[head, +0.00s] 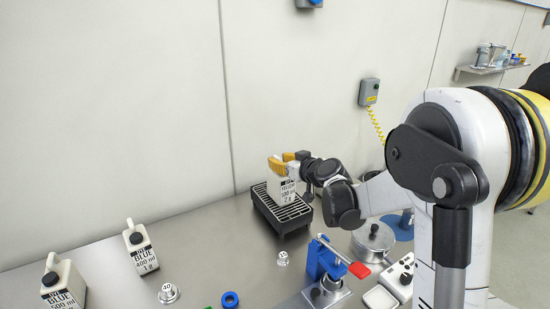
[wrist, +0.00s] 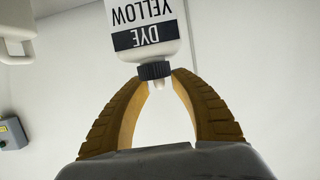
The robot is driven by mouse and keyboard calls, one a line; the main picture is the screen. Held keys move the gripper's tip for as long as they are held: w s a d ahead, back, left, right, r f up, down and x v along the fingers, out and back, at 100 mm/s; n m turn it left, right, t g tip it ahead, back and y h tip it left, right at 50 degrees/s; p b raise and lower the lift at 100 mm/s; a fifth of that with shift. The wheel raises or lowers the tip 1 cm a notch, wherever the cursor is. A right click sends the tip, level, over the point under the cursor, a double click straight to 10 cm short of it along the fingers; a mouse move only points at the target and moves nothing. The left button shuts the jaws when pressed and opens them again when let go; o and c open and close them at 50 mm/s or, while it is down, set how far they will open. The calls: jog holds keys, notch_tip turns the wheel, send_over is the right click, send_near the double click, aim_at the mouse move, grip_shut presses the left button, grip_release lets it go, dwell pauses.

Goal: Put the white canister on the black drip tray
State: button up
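The white canister (head: 287,189), with a black-and-white YELLOW label, is upright over the black drip tray (head: 268,219). Its base is on the grating or just above it; I cannot tell which. My gripper (head: 283,163) has its yellow-brown fingers at the canister's top. In the wrist view, the canister (wrist: 150,22) appears upside down with the words DYE YELLOW, and the fingertips of my gripper (wrist: 158,76) close in on both sides of its dark cap. The canister's far side is hidden.
Two white BLUE-labelled canisters (head: 141,246) (head: 63,284) stand at left. The bench left of the tray is clear.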

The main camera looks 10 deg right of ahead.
jog(key=s+a+r+g+h+p, duration=0.1)
jog(key=s+a+r+g, duration=0.1)
jog(key=s, duration=1)
jog(key=s+a+r+g, duration=0.1)
jog(key=s+r+g, duration=0.1)
jog(key=s, duration=0.9)
jog(key=s+d+f+m+g+h, duration=0.1)
jog(key=s+f, duration=0.1)
jog(key=s, duration=0.6)
jog(key=s+d+f+m+g+h, duration=0.1)
jog(key=s+d+m+h, duration=0.1)
jog(key=s, duration=0.7)
jog(key=shift+f+m+g+h, duration=0.3)
jog(key=shift+f+g, duration=0.1)
